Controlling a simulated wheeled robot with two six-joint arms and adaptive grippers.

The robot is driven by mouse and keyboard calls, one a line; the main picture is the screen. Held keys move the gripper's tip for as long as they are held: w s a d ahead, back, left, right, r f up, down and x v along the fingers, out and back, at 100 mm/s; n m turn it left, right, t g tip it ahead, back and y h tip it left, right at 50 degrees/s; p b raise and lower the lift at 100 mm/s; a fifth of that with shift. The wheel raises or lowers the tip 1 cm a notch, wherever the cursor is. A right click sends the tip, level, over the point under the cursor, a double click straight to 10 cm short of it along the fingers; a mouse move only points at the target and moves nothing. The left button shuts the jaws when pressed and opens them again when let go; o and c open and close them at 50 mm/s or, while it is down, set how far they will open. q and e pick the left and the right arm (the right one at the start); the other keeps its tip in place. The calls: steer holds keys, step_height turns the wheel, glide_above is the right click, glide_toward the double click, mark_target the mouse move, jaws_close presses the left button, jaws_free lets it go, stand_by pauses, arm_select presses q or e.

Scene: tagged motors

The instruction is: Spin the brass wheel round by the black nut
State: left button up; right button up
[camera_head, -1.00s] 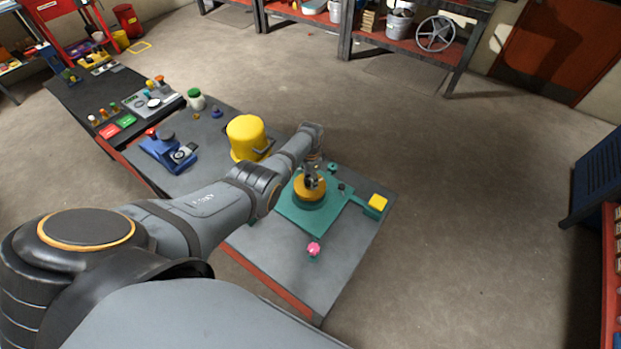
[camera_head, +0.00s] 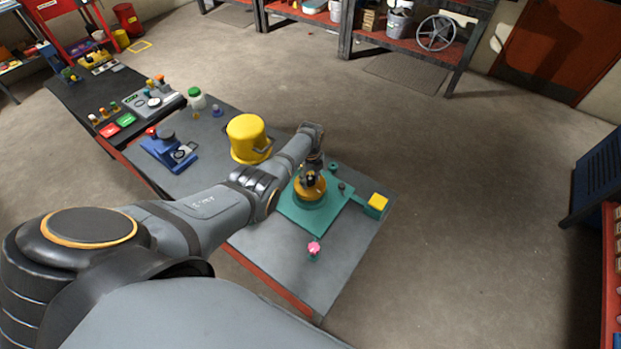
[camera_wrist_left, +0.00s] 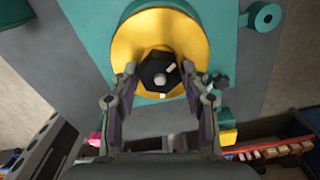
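The brass wheel (camera_head: 299,195) lies flat on a teal base plate (camera_head: 330,205) on the workbench. In the left wrist view the wheel (camera_wrist_left: 197,43) is a gold disc, and the black nut (camera_wrist_left: 153,69) is at its middle. A small white mark shows on the nut's right side. My left gripper (camera_head: 312,182) reaches down over the wheel. In the wrist view its two fingers (camera_wrist_left: 158,82) stand apart on either side of the nut, with narrow gaps showing. Contact at the tips is hard to judge. My right gripper is out of view.
A yellow canister (camera_head: 246,138) stands close behind my left forearm. A yellow block (camera_head: 378,202) is at the plate's right arm, and a pink knob (camera_head: 314,247) is near the front edge. A blue device (camera_head: 168,150) is farther left. Floor right of the bench is clear.

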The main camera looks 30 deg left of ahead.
arm_select(q)
steer(key=o, duration=0.5)
